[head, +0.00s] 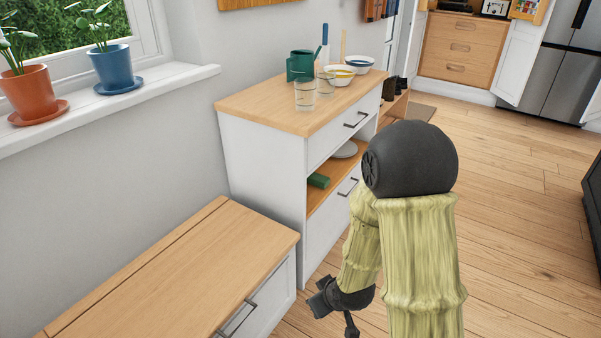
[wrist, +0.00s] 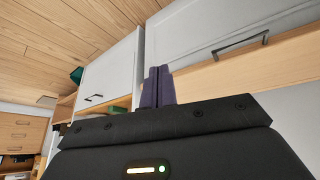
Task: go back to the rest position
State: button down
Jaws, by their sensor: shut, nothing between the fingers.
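My gripper (wrist: 157,87) shows in the wrist view as two dark purple fingers pressed together, with nothing between them. In the head view my arm is bent down in front of the cabinets, and the dark wrist end hangs low beside the low cabinet's right end. The fingers cannot be made out clearly there. No object is held.
A low wood-topped cabinet (head: 170,275) is at lower left. A taller cabinet (head: 262,116) stands behind it, bearing a green pot (head: 300,66), glasses and bowls. Wooden floor (head: 515,220) is clear to the right. A dark unit (head: 593,195) stands at the right edge.

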jog(key=s+d+r+m+g+h, duration=0.25)
jog(key=s+d+r+m, duration=0.6)
jog(key=r, duration=0.45)
notch_tip(320, 180, up, 33)
jog(key=d+n+p, duration=0.1)
jog(key=p, duration=3.2)
jog(key=shift+n+p, duration=0.35)
jog(key=shift+d, duration=0.1)
jog(key=shift+w, duration=0.1)
